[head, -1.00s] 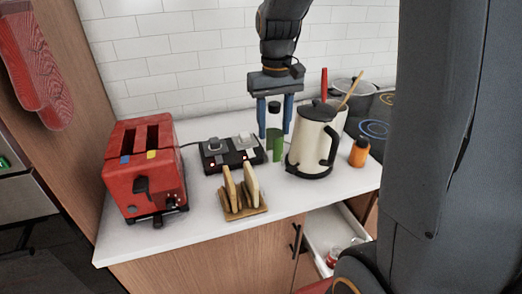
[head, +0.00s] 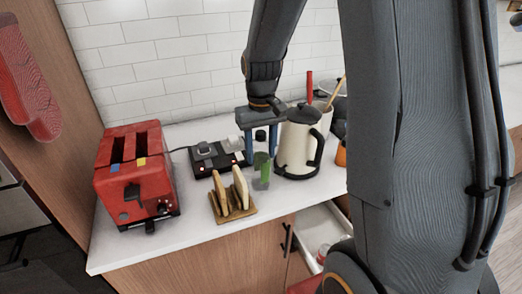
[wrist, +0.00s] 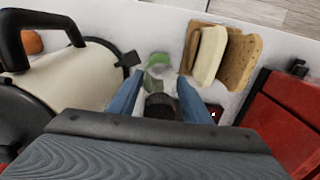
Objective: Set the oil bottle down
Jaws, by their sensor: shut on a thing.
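The oil bottle (head: 262,167) is a small clear green bottle with a black cap. My gripper (head: 261,146) is shut on its upper part, one blue finger on each side, and the bottle looks upright. The wrist view shows my gripper (wrist: 158,98) from above, with the cap (wrist: 158,105) between the fingers and the green bottle body (wrist: 158,72) beyond. The bottle's base is close to the white counter (head: 185,222); I cannot tell whether it touches.
The cream kettle (head: 297,147) stands close to the right of the bottle. A toast rack (head: 234,207) is close at front left. A black two-knob unit (head: 217,157) sits behind left, and a red toaster (head: 135,180) farther left. An open drawer (head: 318,228) is below.

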